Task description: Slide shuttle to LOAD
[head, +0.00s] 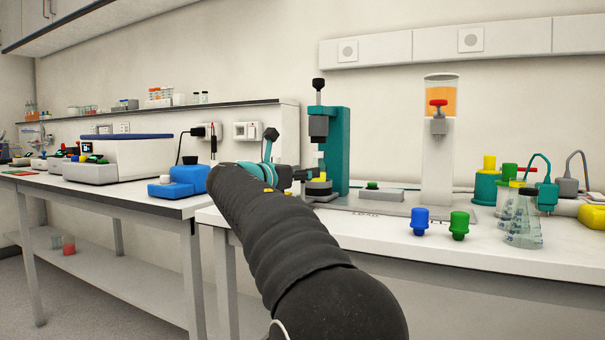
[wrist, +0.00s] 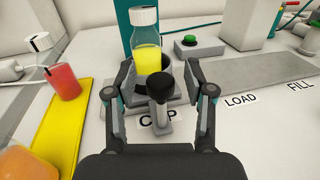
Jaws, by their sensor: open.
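The shuttle (wrist: 155,72) is a dark holder at the CAP end of a grey track (wrist: 262,78). It carries an upright clear bottle (wrist: 147,42) with yellow juice and a white top. A black-knobbed handle (wrist: 161,88) stands at its near side. My gripper (wrist: 159,80) is open, with one finger on each side of the handle; I cannot tell whether either touches it. The LOAD label (wrist: 240,99) is right of CAP, with FILL (wrist: 299,85) further right. In the head view my gripper (head: 301,174) is beside the teal press (head: 335,150), and my arm hides part of the bench.
A green button (wrist: 190,40) sits behind the track. A red cup (wrist: 68,82) and a yellow strip (wrist: 50,125) lie left. The juice dispenser (head: 438,150) stands right along the track. Blue (head: 419,221) and green (head: 459,225) stoppers and a flask (head: 524,222) stand at the bench front.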

